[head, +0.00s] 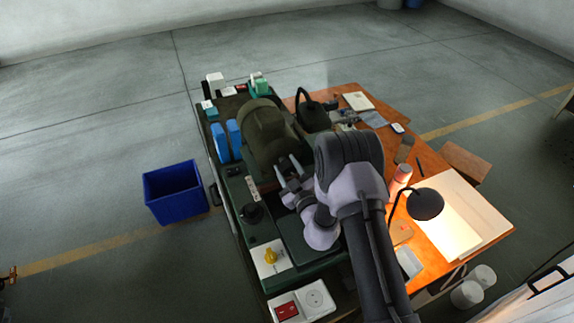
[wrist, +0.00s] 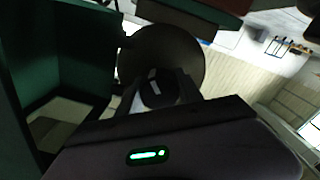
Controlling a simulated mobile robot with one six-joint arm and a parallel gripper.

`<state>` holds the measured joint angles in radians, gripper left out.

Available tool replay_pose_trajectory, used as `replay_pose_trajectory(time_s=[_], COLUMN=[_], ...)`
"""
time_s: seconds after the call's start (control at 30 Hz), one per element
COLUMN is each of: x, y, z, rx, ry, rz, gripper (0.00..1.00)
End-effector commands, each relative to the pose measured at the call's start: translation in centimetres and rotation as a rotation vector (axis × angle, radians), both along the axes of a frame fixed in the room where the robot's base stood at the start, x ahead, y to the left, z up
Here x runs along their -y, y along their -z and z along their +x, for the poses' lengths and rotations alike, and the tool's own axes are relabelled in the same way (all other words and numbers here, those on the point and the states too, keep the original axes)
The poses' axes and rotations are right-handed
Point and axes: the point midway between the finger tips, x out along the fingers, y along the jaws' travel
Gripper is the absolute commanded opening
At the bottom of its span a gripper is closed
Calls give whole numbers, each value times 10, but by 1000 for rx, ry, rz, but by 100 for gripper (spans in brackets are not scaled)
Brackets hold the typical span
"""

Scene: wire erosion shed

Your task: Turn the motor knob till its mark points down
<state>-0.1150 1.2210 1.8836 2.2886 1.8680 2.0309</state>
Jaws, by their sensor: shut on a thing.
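My gripper (head: 287,168) is at the near end of the large dark olive motor housing (head: 263,128) in the head view. In the wrist view, my gripper's fingers (wrist: 158,92) stand on either side of a small black knob (wrist: 158,97) and are shut on it. The knob sits in front of a round dark disc (wrist: 185,50). A short pale mark (wrist: 153,74) shows near the knob's top in the wrist view, leaning slightly. The knob cannot be made out in the head view; its lower part is dark in the wrist view.
A yellow knob (head: 271,256) on a pale plate and a black knob (head: 251,212) are on the green bench's near left. Blue containers (head: 219,141) stand left of the motor. A lamp (head: 425,204) is on the wooden table at right. A blue bin (head: 174,192) stands on open floor.

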Motion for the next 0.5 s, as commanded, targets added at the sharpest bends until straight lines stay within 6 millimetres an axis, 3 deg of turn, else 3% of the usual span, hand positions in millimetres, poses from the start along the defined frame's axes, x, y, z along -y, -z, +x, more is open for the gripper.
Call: replay_pose_trajectory(time_s=[0.5], x=[0], y=[0], z=[0], rx=[-173], ry=[2], rz=[413], gripper=[3])
